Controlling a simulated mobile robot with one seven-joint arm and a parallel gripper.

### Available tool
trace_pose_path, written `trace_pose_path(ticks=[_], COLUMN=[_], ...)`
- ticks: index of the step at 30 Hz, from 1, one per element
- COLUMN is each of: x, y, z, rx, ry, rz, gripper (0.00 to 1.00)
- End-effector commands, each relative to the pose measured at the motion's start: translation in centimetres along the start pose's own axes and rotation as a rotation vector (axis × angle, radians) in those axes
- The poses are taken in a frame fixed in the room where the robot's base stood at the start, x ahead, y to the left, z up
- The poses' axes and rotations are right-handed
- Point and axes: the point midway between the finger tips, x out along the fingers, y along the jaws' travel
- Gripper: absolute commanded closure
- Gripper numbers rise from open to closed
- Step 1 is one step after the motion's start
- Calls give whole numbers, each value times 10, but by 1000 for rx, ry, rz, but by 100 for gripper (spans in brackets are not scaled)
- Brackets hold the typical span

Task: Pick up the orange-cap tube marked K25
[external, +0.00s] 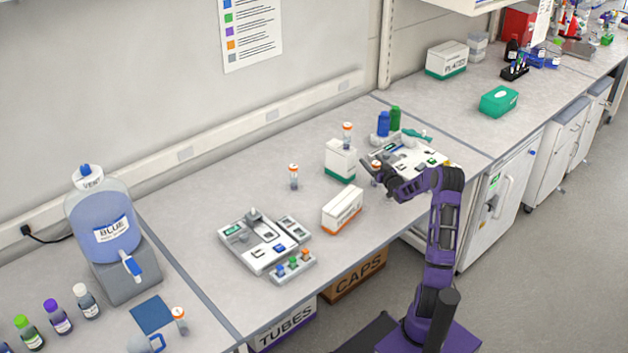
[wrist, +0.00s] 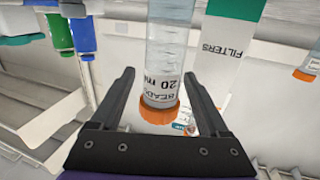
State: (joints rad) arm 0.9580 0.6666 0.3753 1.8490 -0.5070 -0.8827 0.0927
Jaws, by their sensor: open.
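An orange-cap tube (wrist: 166,60) is upside down in the wrist view, clear with a white label that seems to read "BEADS 20 ml". My gripper (wrist: 159,76) is open, with one finger on either side of this tube and visible gaps. In the external view my gripper (external: 381,174) is at the right bench, beside an orange-cap tube (external: 376,166). Other orange-cap tubes stand on the bench (external: 294,177), on the white-and-green box (external: 347,135) and at the front left (external: 180,320). I cannot read K25 on any of them.
The white-and-green FILTERS box (wrist: 231,35) is close right of the tube in the wrist view; it also shows in the external view (external: 340,162). Blue (external: 383,124) and green (external: 395,118) bottles stand behind my gripper. A white-and-orange box (external: 342,210) is left of it.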

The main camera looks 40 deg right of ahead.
Motion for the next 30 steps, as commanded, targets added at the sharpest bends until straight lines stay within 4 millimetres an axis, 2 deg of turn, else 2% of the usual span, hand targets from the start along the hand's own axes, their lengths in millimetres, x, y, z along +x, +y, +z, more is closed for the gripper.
trace_pose_path(ticks=[6, 19, 30], x=[1, 0, 0], y=[0, 0, 0], z=[0, 0, -4], rx=[0, 0, 0], ry=[-1, -1, 0], rz=[0, 1, 0], gripper=[21, 99, 100])
